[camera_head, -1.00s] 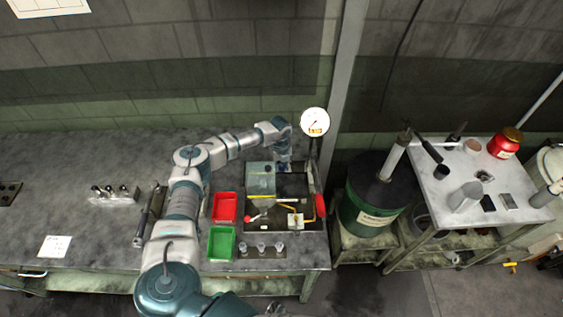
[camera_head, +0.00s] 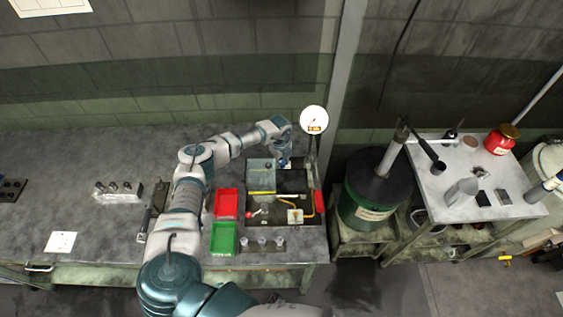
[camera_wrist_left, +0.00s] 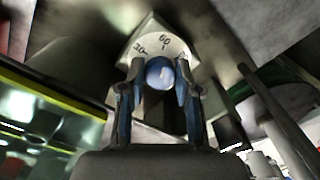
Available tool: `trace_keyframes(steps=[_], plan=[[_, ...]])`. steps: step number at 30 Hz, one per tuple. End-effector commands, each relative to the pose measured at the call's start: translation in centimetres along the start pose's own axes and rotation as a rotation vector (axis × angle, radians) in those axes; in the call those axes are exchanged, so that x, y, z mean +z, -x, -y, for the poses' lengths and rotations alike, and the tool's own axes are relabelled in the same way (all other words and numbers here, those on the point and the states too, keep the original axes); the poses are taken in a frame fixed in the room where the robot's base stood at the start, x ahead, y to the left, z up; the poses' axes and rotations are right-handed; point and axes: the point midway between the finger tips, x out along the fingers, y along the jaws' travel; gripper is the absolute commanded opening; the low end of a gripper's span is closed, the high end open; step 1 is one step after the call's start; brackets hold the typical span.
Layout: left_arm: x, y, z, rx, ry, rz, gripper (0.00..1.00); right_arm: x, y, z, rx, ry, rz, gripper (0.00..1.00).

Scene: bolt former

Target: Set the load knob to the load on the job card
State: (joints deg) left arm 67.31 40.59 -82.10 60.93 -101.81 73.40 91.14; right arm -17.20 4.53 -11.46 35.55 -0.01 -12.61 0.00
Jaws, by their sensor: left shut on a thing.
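The load knob (camera_wrist_left: 160,73) is a round blue knob in front of a pale dial plate (camera_wrist_left: 158,43) marked 30 and 60, seen in the left wrist view. My left gripper (camera_wrist_left: 158,88) is shut on the knob, one finger on each side. In the head view the left gripper (camera_head: 284,161) is at the back of the bolt former (camera_head: 292,182), where the knob is too small to make out. A white card (camera_head: 61,242) lies on the bench at left; its writing is unreadable. My right gripper does not show.
A round white gauge (camera_head: 313,120) stands behind the former. A red tray (camera_head: 226,203) and a green tray (camera_head: 223,238) sit left of it. A green drum (camera_head: 367,205) and a white-topped table (camera_head: 455,200) stand to the right. The left bench is mostly clear.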

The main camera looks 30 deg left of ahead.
Motion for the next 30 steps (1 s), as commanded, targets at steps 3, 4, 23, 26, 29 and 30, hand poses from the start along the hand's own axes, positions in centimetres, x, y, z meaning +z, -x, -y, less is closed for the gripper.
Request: trace_keyframes(steps=[3, 4, 23, 26, 29, 30], plan=[[0.2, 0.3, 0.2, -0.008, 0.001, 0.004, 0.35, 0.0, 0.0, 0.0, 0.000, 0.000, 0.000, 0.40], [0.2, 0.3, 0.2, -0.008, 0.001, 0.004, 0.43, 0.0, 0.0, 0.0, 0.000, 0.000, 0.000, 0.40], [0.1, 3.9, 0.2, -0.007, 0.000, 0.001, 0.58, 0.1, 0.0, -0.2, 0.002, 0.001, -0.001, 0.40], [0.2, 6.2, 0.2, -0.007, -0.001, 0.002, 0.58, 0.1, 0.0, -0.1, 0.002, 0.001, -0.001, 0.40], [0.2, 8.4, 0.2, -0.006, 0.001, 0.001, 0.58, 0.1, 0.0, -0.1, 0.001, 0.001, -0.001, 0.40], [0.2, 9.1, 0.2, -0.006, 0.000, 0.002, 0.58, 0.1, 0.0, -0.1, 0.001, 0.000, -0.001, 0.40]])
